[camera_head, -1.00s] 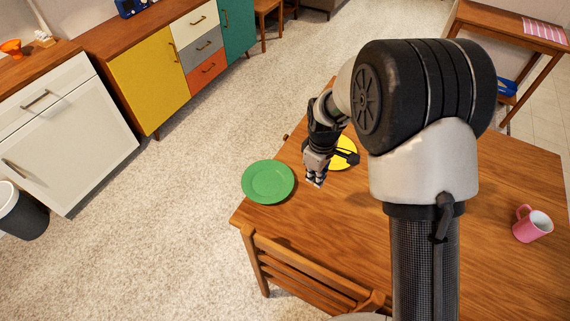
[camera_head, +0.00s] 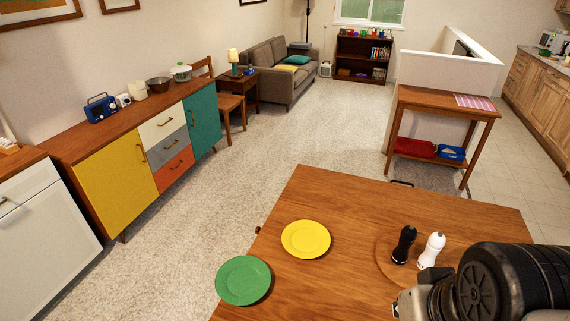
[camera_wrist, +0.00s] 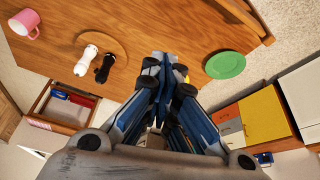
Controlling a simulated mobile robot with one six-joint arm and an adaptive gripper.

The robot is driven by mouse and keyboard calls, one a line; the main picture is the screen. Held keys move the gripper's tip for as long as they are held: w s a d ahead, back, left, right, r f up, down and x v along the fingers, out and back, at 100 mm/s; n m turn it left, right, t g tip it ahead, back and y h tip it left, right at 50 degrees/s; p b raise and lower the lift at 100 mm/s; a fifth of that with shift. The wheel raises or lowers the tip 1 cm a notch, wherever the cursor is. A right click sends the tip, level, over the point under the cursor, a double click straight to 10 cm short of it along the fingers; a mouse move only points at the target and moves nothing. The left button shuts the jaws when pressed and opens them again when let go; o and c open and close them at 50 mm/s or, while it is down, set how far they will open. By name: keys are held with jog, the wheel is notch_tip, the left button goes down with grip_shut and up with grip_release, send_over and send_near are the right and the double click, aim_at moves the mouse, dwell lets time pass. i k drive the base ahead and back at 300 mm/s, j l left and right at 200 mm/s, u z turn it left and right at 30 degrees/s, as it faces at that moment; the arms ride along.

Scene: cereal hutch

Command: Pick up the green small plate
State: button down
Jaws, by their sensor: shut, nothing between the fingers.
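The green small plate (camera_head: 243,280) lies flat and empty at the near left corner of the wooden table (camera_head: 340,285). In the wrist view the plate (camera_wrist: 225,65) is right of my gripper (camera_wrist: 160,57), clear of the fingers. My gripper is shut and empty. A yellow plate (camera_head: 306,239) lies farther back and right of the green one, apart from it. In the wrist view my fingers hide most of the yellow plate. In the head view my arm fills the lower right corner and the fingers are not clearly seen.
A black mill (camera_head: 404,244) and a white mill (camera_head: 431,250) stand on a round wooden board (camera_head: 385,262). A pink mug (camera_wrist: 24,25) stands on the table. A sideboard (camera_head: 115,178) stands left across the carpet. A chair (camera_wrist: 238,12) is at the table edge.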

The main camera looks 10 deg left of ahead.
aim_at(241, 280)
jog(key=j+z, duration=0.1)
jog(key=j, duration=0.3)
jog(key=k+j+z, duration=0.1)
jog(key=j, duration=0.3)
jog(key=k+j, duration=0.1)
jog(key=j, duration=0.25)
jog(key=k+j+z, duration=0.15)
jog(key=j, duration=0.25)
jog(key=j+z, duration=0.1)
jog(key=j, duration=0.25)
jog(key=k+j+z, duration=0.1)
jog(key=j, duration=0.3)
jog(key=i+j+z, duration=0.1)
jog(key=j, duration=0.25)
jog(key=i+j+z, duration=0.1)
jog(key=i+j, duration=0.2)
jog(key=i+j+z, duration=0.1)
jog(key=j, duration=0.35)
jog(key=i+j+z, duration=0.1)
jog(key=i+j, duration=0.15)
jog(key=j, duration=0.15)
jog(key=i+j+z, duration=0.1)
jog(key=j, duration=0.35)
jog(key=i+l, duration=0.05)
